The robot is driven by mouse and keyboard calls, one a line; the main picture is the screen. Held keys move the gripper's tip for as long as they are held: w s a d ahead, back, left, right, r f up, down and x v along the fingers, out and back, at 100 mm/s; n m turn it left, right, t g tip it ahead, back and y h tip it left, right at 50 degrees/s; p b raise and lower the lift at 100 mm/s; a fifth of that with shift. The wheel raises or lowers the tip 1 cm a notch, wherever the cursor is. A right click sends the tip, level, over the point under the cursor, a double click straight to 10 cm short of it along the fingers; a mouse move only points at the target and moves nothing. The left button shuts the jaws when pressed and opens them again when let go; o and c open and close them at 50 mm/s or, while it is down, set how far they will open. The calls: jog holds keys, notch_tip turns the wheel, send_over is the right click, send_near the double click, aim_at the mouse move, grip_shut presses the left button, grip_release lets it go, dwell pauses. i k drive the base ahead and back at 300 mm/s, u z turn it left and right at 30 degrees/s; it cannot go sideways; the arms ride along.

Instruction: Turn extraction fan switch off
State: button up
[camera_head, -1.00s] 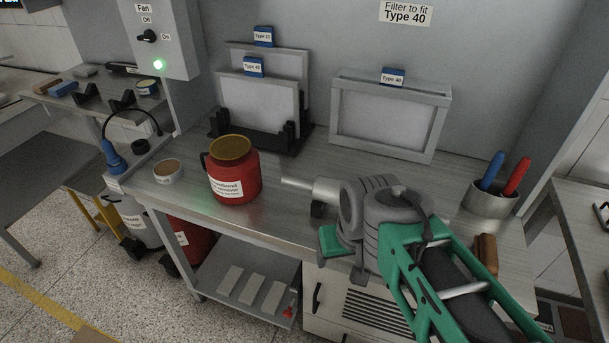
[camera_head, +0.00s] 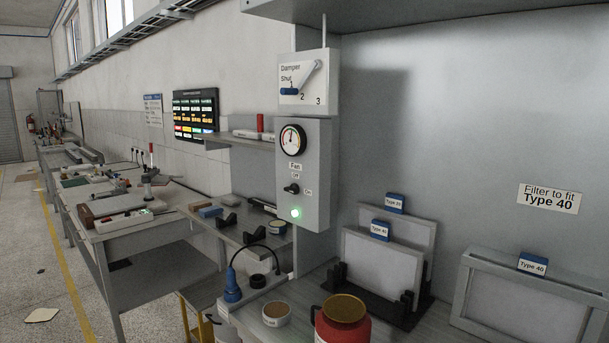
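The fan switch (camera_head: 291,189) is a small black rotary knob on a grey control box (camera_head: 318,170) fixed to the wall, near the middle of the head view. Labels "Fan", "Off" and "On" are around it. The knob's lever looks angled towards the right, but its exact setting is hard to read. A green lamp (camera_head: 296,213) below it is lit. A round gauge (camera_head: 293,140) is above it. My gripper is out of the picture.
A damper panel (camera_head: 304,80) with a lever is above the box. Filters (camera_head: 383,268) in a rack stand to the right. The space before the box looks clear.

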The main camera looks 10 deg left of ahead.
aim_at(294, 188)
jog(key=z, duration=0.05)
jog(key=k, duration=0.55)
jog(key=u, duration=1.05)
jog(key=i, duration=0.8)
jog(key=u, duration=1.1)
jog(key=i, duration=0.95)
jog(key=u, duration=0.05)
